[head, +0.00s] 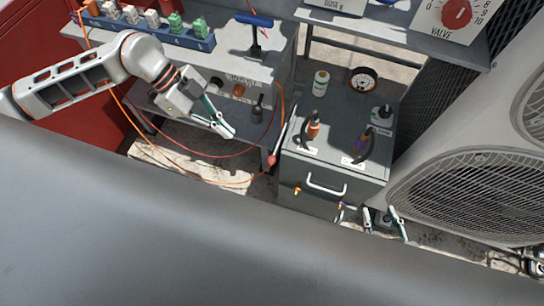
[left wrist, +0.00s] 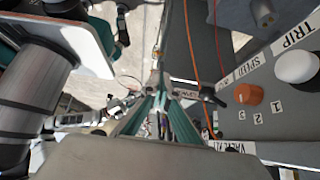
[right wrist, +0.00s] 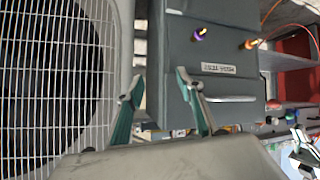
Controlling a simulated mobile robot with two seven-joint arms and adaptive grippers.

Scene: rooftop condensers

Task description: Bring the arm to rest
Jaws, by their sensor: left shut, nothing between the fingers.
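My left arm (head: 85,75) reaches in from the left in the head view. My left gripper (head: 226,128) hangs in front of the bench, its teal fingers together with nothing between them. In the left wrist view its fingers (left wrist: 165,100) meet near the middle. My right gripper (head: 388,217) is in front of the grey cabinet's lower right side, beside the condenser. In the right wrist view its fingers (right wrist: 162,95) are spread apart, with nothing between them.
A grey cabinet (head: 335,165) with a handle carries bottles and a gauge (head: 364,80). A condenser (head: 470,190) stands at the right. The bench (head: 280,45) holds a blue rack (head: 140,30). Orange and red hoses (head: 185,153) loop below my left gripper. A grey surface fills the near foreground.

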